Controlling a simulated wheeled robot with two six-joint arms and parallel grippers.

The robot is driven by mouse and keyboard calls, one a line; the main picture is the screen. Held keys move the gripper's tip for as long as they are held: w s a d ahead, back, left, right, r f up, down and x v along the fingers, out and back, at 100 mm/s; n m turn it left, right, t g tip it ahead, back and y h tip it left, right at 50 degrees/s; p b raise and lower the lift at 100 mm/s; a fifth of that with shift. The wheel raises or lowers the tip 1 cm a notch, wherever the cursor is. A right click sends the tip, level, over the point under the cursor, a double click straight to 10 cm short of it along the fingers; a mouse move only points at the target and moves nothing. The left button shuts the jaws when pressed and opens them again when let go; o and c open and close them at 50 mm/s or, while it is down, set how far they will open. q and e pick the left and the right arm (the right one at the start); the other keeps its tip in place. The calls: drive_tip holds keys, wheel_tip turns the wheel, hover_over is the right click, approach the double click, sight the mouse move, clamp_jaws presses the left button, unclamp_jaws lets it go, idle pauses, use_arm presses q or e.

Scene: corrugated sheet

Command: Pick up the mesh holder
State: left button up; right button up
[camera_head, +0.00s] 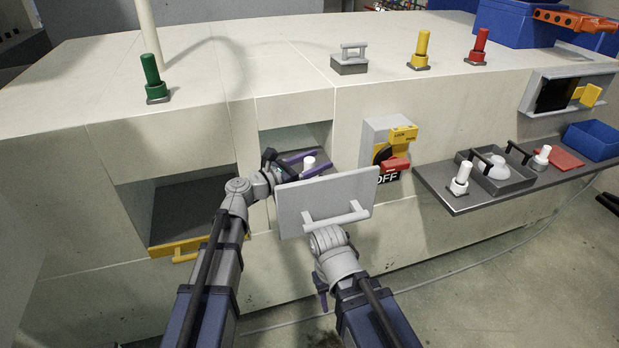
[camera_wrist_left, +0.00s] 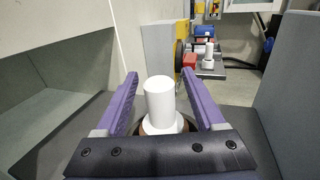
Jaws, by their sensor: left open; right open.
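A white upright cylinder on a wider round base, which looks like the mesh holder (camera_wrist_left: 159,100), stands in the open middle drawer. Its top also shows in the head view (camera_head: 309,161). My left gripper (camera_wrist_left: 159,78) is open, with one purple finger on each side of the cylinder. Clear gaps show between cylinder and fingers. The dark wrist part hides the lower base. In the head view my left gripper (camera_head: 307,163) reaches into the drawer from the left. My right gripper (camera_head: 322,299) is low in front of the drawer, mostly hidden by its own wrist; a purple finger shows.
The grey drawer front (camera_head: 290,208) with its handle (camera_head: 335,216) stands close to both arms. An open compartment with a yellow edge (camera_head: 168,250) is at left. A yellow and red switch (camera_head: 395,150) and a shelf (camera_head: 462,206) with several items are at right.

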use_arm(q)
drive_tip(key=shift+w+d, duration=0.4)
drive_tip(key=shift+d, duration=0.1)
drive_tip(key=shift+c, duration=0.3)
clamp_jaws()
